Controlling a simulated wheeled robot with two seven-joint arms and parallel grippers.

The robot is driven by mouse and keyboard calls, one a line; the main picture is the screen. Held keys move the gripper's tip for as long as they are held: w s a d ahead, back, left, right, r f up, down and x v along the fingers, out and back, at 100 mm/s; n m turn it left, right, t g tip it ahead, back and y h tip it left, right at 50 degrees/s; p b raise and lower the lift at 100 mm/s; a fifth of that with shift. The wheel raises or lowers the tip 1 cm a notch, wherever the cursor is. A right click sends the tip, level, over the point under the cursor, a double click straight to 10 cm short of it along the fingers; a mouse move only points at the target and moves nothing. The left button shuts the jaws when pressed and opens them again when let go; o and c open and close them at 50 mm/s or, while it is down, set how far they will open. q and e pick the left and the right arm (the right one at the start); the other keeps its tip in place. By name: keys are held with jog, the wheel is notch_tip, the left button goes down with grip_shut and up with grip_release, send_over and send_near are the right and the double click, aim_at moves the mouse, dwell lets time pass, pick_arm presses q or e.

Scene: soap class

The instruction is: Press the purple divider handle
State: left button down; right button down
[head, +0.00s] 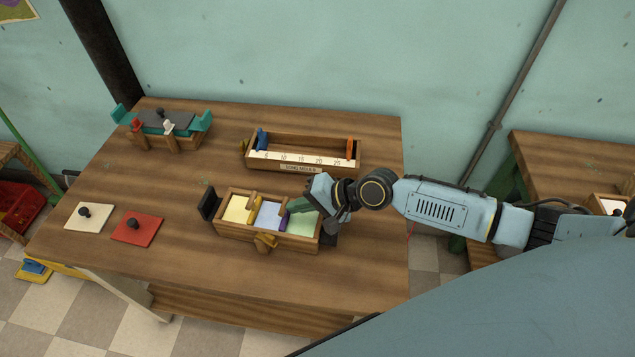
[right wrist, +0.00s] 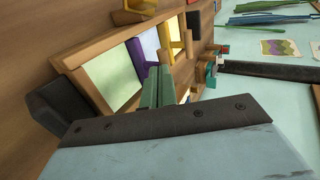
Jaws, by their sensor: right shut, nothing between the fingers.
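A wooden soap mould box (head: 268,238) stands on the table, with yellow, blue-white and pale green sections. The purple divider handle (head: 283,220) rises between the blue-white and green sections. A yellow divider handle (head: 253,202) is to its left. My right gripper (head: 291,206) reaches in from the right over the green section, its green fingertips shut and empty, close beside the purple handle. In the right wrist view the fingertips (right wrist: 161,72) are next to the purple divider (right wrist: 136,60); I cannot tell whether they touch. My left gripper is not in view.
Behind stands a long wooden mould (head: 305,167) with a number scale and blue and orange pieces. A white plate (head: 98,216) and a red plate (head: 133,234) with black knobs lie at left. A teal-ended press (head: 160,130) stands at the back left.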

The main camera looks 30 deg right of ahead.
jog(key=p+v, duration=0.1)
jog(key=v, duration=0.2)
jog(key=shift+r, duration=0.15)
jog(key=v, duration=1)
jog(key=shift+s+d+b, duration=0.15)
jog(key=shift+d+b, duration=0.1)
jog(key=shift+b, duration=0.15)
